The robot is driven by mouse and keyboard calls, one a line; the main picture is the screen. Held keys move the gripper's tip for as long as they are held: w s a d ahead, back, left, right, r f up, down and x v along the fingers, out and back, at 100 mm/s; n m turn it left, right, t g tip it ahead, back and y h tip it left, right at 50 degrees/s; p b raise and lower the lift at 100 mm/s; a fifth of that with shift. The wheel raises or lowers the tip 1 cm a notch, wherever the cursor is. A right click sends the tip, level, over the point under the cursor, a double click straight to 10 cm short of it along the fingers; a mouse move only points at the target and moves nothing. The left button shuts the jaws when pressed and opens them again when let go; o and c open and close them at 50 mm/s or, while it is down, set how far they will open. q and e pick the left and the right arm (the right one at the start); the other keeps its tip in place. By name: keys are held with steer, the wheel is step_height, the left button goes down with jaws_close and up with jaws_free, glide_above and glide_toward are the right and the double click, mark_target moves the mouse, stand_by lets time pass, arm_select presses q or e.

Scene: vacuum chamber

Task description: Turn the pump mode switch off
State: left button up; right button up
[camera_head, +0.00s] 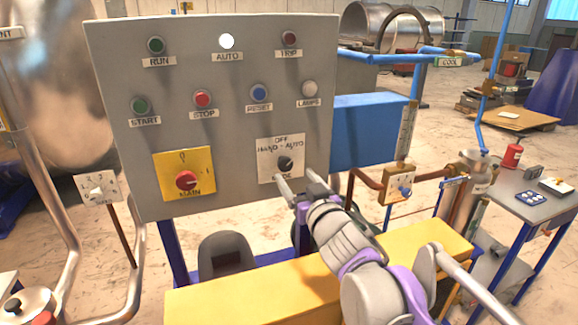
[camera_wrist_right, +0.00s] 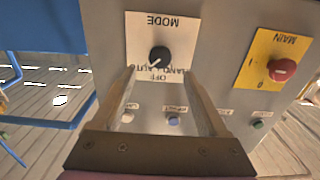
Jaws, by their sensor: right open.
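The pump mode switch is a black knob (camera_head: 285,163) on a white plate marked OFF, HAND and AUTO, at the panel's lower right. In the right wrist view, upside down, the knob (camera_wrist_right: 160,56) shows a white mark pointing lower left, toward the AUTO side. My right gripper (camera_head: 296,178) is open and empty, its fingertips just below the knob in the head view. In the wrist view its fingers (camera_wrist_right: 158,76) spread to either side of the knob; I cannot tell whether they touch the plate. My left gripper is not in view.
The grey panel (camera_head: 230,120) also carries a red MAIN switch (camera_head: 187,181), push buttons and a lit white AUTO lamp (camera_head: 227,41). A yellow beam (camera_head: 255,290) runs under my right arm. A blue box (camera_head: 370,130) and blue pipes stand right of the panel.

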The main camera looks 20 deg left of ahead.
mark_target(286, 164)
steer(key=p+x, duration=0.1)
steer(key=x, duration=0.4)
steer(key=shift+w+a, duration=0.25)
steer(key=shift+w, duration=0.05)
steer(key=shift+c, duration=0.2)
jaws_close()
